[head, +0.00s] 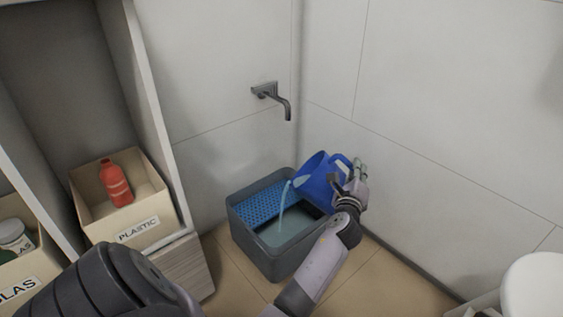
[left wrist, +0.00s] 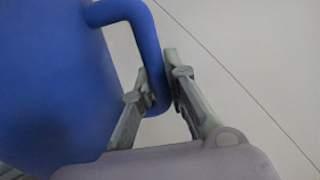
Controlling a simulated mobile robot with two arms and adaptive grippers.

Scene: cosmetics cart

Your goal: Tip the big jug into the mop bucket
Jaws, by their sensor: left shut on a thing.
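The big blue jug (head: 316,180) is tilted to the left above the grey mop bucket (head: 279,262). A stream of water runs from its lip down into the bucket, where water stands beside a blue perforated wringer (head: 262,204). My left gripper (head: 349,182) is shut on the jug's handle, at the jug's right side. In the left wrist view the gripper's fingers (left wrist: 158,88) close around the blue handle (left wrist: 147,45), and the jug's body (left wrist: 50,90) fills the left. My right gripper is not in view.
A wall tap (head: 272,94) sticks out above and behind the bucket. A shelf on the left holds a box marked PLASTIC (head: 150,215) with a red bottle (head: 115,184) in it. A white round object (head: 535,285) stands at the lower right. Tiled floor shows around the bucket.

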